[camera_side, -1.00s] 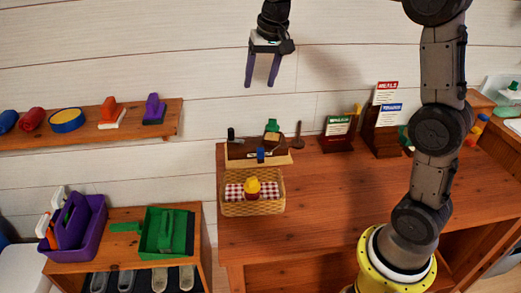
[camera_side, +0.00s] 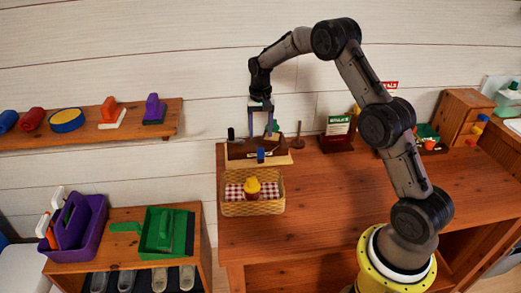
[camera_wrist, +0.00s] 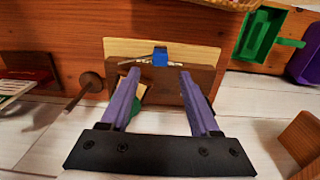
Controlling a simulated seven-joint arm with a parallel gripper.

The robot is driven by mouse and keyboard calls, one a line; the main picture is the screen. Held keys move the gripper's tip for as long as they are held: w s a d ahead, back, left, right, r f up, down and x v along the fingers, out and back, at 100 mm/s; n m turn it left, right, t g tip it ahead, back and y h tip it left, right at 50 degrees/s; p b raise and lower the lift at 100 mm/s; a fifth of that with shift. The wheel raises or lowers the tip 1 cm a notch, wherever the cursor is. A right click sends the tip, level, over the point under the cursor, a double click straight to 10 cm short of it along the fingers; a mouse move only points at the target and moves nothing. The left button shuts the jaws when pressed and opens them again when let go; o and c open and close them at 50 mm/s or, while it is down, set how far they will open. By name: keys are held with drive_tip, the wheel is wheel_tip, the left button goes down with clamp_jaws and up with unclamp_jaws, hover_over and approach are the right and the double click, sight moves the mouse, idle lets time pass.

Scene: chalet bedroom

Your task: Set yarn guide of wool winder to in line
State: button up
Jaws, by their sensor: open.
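The wool winder (camera_side: 240,151) is a brown wooden block on a pale base at the back of the desk, against the wall. A small blue block (camera_side: 261,155) is on its front; it also shows in the wrist view (camera_wrist: 160,56) beside a thin metal rod. I cannot tell for sure which part is the yarn guide. A black knob (camera_side: 231,134) stands at the winder's left end, and a green part (camera_side: 276,126) is behind it. My gripper (camera_side: 262,135) points down over the winder, open, its purple fingers apart with nothing between them. The wrist view shows its fingertips (camera_wrist: 158,74) over the brown block.
A wicker basket (camera_side: 240,208) with a checked cloth and a yellow-topped jar sits just in front of the winder. A wooden stick on a round foot (camera_side: 298,143) and a card stand (camera_side: 337,133) are to the right. The desk's middle is clear.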

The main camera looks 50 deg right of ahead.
sight(261, 149)
wheel_tip(261, 149, down, 8)
idle(0.4)
clamp_jaws()
drive_tip(key=shift+r, duration=0.1)
idle(1.2)
